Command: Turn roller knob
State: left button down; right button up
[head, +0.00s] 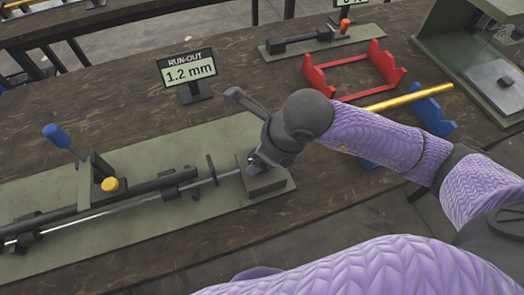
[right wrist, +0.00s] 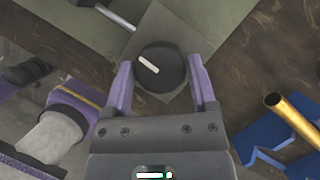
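The roller knob (right wrist: 160,72) is a dark round knob with a white line mark, seen from above in the right wrist view. It sits at the end of the green roller fixture (head: 130,190), above a grey block (head: 263,182). In the head view my right gripper hides the knob. My right gripper (right wrist: 161,82) is over the knob with one finger on each side, and narrow gaps seem to show between fingers and knob. It also shows in the head view (head: 257,162). My left gripper is not in view.
A run-out display (head: 190,72) reading 1.2 mm stands behind the fixture. A blue-handled lever (head: 57,136) and yellow knob (head: 110,184) are at left. A red cradle (head: 353,72), a brass rod (head: 408,98) and a blue stand (head: 432,115) lie at right.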

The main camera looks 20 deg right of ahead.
jog(key=shift+o, duration=1.4)
jog(key=shift+r, duration=0.1)
jog(key=p+v, duration=0.2)
jog(key=v, duration=0.7)
jog(key=shift+r+p, duration=0.35)
jog(key=shift+p, duration=0.05)
jog(key=shift+s+d, duration=0.1)
